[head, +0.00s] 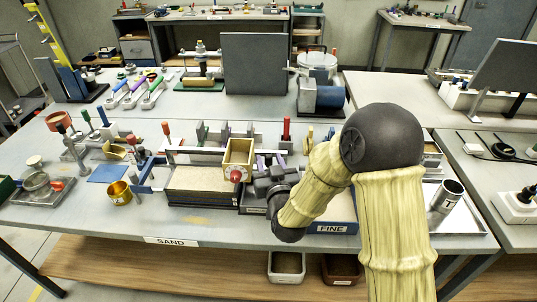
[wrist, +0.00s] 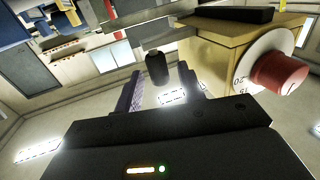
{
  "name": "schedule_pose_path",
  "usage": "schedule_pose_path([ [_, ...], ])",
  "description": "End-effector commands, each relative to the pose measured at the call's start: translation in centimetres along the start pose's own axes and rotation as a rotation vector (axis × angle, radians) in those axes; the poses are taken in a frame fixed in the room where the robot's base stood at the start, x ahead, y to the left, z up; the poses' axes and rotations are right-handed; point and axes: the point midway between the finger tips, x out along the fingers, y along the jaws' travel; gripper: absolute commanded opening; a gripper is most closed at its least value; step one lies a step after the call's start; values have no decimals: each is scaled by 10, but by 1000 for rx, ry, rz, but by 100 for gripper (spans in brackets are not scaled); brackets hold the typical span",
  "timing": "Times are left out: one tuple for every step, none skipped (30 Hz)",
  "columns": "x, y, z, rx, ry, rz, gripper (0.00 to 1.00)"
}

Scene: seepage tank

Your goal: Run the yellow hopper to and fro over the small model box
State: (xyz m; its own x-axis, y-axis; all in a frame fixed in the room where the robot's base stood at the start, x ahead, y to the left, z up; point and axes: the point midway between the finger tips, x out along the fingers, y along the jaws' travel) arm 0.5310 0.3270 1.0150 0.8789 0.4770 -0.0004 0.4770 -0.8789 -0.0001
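The yellow hopper (head: 238,157), an open-topped box with a red knob on its front, sits above the right end of a low, pale-topped box (head: 200,180), which appears to be the small model box. My gripper (head: 271,160) is just right of the hopper, its two purple fingers pointing away from me. In the wrist view, the hopper (wrist: 228,45) is right of the fingers, with a white dial and red knob. My gripper (wrist: 160,88) is open there. A short black cylinder (wrist: 157,68) shows between the fingers, with gaps on both sides; I cannot tell whether it belongs to the hopper.
A blue tray labelled FINE (head: 333,228) lies right of my gripper, partly behind my arm. A brass cup (head: 120,193) and a blue mat (head: 107,173) lie to the left. Red-handled tools (head: 286,130) stand behind. A metal cylinder (head: 446,196) stands at right.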

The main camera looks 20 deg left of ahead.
Motion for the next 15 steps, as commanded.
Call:
schedule_pose_path([
  [7,0,-1,0,1,1,39],
  [10,0,-1,0,1,0,39],
  [13,0,-1,0,1,0,39],
  [15,0,-1,0,0,0,39],
  [16,0,0,0,0,0,39],
  [18,0,0,0,0,0,39],
  [19,0,0,0,0,0,39],
  [19,0,0,0,0,0,39],
  [19,0,0,0,0,0,39],
  [19,0,0,0,0,0,39],
  [19,0,0,0,0,0,39],
  [19,0,0,0,0,0,39],
  [19,0,0,0,0,0,39],
  [19,0,0,0,0,0,39],
  [19,0,0,0,0,0,33],
])
